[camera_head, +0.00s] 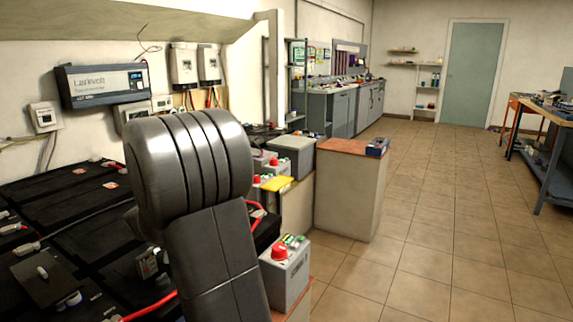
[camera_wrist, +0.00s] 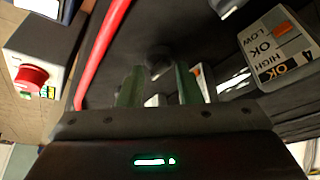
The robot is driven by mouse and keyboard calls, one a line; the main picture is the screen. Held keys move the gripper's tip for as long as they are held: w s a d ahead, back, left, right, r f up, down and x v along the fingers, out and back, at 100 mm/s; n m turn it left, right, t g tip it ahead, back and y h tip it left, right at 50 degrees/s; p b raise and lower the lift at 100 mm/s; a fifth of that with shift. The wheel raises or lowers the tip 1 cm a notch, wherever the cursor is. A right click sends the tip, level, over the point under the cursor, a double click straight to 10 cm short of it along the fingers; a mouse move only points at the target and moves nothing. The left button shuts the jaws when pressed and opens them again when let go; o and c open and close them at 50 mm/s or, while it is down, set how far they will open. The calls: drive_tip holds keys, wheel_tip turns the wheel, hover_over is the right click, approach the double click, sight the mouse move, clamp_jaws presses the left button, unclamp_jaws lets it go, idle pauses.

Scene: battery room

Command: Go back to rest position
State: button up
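My arm rises large and dark grey in the centre-left of the head view and hides my gripper there. In the wrist view my gripper (camera_wrist: 158,74) has its two thin greenish fingers apart, with a gap between them. I see nothing clearly held. Beyond the fingers is a dark battery surface with a blurred round part. A red cable (camera_wrist: 101,52) runs close by on the left.
Black batteries (camera_head: 62,196) fill the bench at left, below a wall-mounted inverter (camera_head: 103,85). A grey box with a red knob (camera_head: 286,274) stands right of my arm. A counter block (camera_head: 348,196) stands beyond. The tiled floor (camera_head: 440,215) is open at right, before a workbench (camera_head: 545,165).

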drive_tip(key=shift+w+d+n+g+y, duration=0.15)
drive_tip(key=shift+n+y, duration=0.35)
drive_tip(key=shift+n, duration=0.7)
drive_tip(key=shift+s+d+n+g+y, duration=0.15)
drive_tip(key=shift+n+y, duration=0.35)
drive_tip(key=shift+n, duration=0.7)
drive_tip(key=shift+w+d+n+g+y+b, duration=0.15)
drive_tip(key=shift+n+g+y+b, duration=0.35)
drive_tip(key=shift+n, duration=0.75)
drive_tip(key=shift+w+a+n+g+y+b, duration=0.1)
drive_tip(key=shift+n+g+y+b, duration=0.1)
drive_tip(key=shift+n+b, duration=0.75)
drive_tip(key=shift+n, duration=0.4)
drive_tip(key=shift+p, duration=0.3)
